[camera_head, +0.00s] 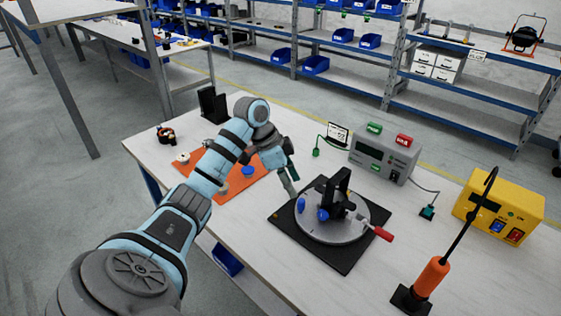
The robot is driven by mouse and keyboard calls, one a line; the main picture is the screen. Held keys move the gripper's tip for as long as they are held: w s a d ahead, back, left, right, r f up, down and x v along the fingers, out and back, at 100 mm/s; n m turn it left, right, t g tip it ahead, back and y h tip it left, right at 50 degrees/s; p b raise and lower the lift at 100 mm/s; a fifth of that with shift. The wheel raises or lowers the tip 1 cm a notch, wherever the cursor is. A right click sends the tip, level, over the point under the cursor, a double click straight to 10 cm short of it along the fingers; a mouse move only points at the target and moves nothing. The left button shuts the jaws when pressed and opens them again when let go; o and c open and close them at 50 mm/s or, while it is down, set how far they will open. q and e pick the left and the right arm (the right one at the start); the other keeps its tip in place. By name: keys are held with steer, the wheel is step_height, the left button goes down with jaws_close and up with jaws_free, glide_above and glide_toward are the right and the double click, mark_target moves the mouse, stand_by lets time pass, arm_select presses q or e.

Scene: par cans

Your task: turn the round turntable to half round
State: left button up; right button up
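The round turntable (335,233) is a grey disc on a black square base (288,227), right of the table's middle. A black upright bracket (338,190) and blue parts (323,214) stand on it. A red-handled lever (378,231) sticks out at its right front edge. My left gripper (291,190) points down at the turntable's back left side, close to the disc's rim. I cannot tell whether it touches the disc, and its finger opening does not show clearly. My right gripper is not in view.
An orange mat (232,199) with a blue cap (249,171) lies under my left arm. A grey instrument box (383,156) stands behind the turntable. A yellow power box (502,212) and an orange-handled iron in a black stand (431,277) are to the right.

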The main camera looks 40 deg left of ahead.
arm_select(q)
steer(key=v, duration=0.6)
steer(key=shift+w+p, duration=0.15)
steer(key=shift+p, duration=0.2)
steer(key=shift+w, duration=0.1)
